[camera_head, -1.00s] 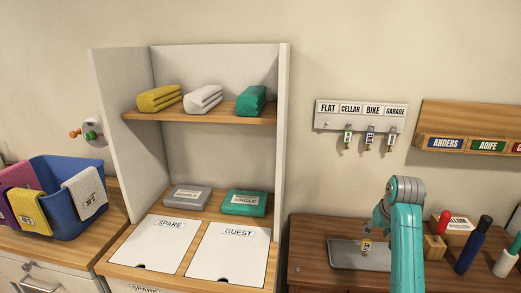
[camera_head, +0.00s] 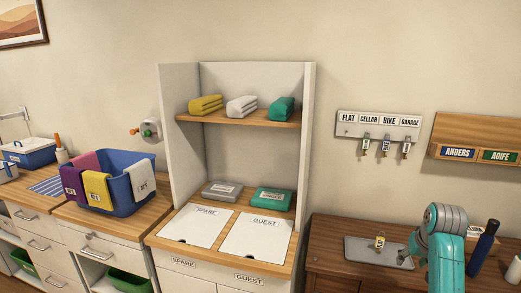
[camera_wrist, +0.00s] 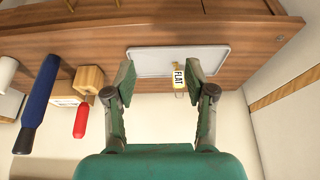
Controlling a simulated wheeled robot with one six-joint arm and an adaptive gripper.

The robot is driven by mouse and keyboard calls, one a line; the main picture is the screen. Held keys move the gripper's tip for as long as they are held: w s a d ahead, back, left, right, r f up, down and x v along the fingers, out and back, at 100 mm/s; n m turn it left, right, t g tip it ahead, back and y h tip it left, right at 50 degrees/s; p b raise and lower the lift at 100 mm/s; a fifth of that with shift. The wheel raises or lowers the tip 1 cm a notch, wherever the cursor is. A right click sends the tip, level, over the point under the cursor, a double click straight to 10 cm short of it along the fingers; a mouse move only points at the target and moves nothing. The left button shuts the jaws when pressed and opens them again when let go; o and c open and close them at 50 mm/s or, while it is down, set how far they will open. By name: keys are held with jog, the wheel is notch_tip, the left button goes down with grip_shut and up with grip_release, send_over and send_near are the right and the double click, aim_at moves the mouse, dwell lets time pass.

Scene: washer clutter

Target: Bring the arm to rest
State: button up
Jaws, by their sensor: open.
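My gripper (camera_wrist: 160,76) is open in the wrist view, with its two green fingers wide apart and nothing between them. Beyond the fingertips, a yellow-and-white key tag reading FLAT (camera_wrist: 178,77) is on a grey tray (camera_wrist: 150,62). In the head view the tag (camera_head: 380,241) is on the tray (camera_head: 356,250), apart from my arm. My teal arm (camera_head: 446,258) is bent over the brown desk to the right of the tray. Its fingertips are hard to make out there.
A dark blue bottle (camera_head: 483,247) stands close right of my arm. In the wrist view, a red-handled tool (camera_wrist: 81,120) and a wooden block (camera_wrist: 88,79) are left of my gripper. Keys hang from a labelled board (camera_head: 380,128) on the wall. A shelf unit (camera_head: 310,150) stands left.

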jog(key=s+a+f+t, duration=0.1)
jog(key=s+a+f, duration=0.25)
jog(key=f, duration=0.55)
jog(key=s+a+f+t, duration=0.1)
jog(key=s+a+f, duration=0.3)
jog(key=f, duration=0.5)
jog(key=s+a+f+n+t, duration=0.1)
jog(key=s+a+f, duration=0.4)
jog(key=s, duration=0.2)
jog(key=s+a+f+t, duration=0.2)
jog(key=s+a+f, duration=0.2)
jog(key=s, duration=0.3)
jog(key=s+a+r+n+t, duration=0.1)
jog(key=s+a+r, duration=0.2)
jog(key=s, duration=0.6)
jog(key=s+a+r+t, duration=0.2)
jog(key=s+a+r, duration=0.1)
jog(key=s, duration=0.6)
jog(key=s+a+r+n+t, duration=0.1)
jog(key=s+a+r, duration=0.15)
jog(key=s, duration=0.55)
jog(key=s+r+t+y, duration=0.1)
jog(key=s+r, duration=0.6)
jog(key=r, duration=0.3)
jog(key=shift+s+a, duration=0.35)
jog(key=shift+a, duration=0.1)
jog(key=shift+r, duration=0.1)
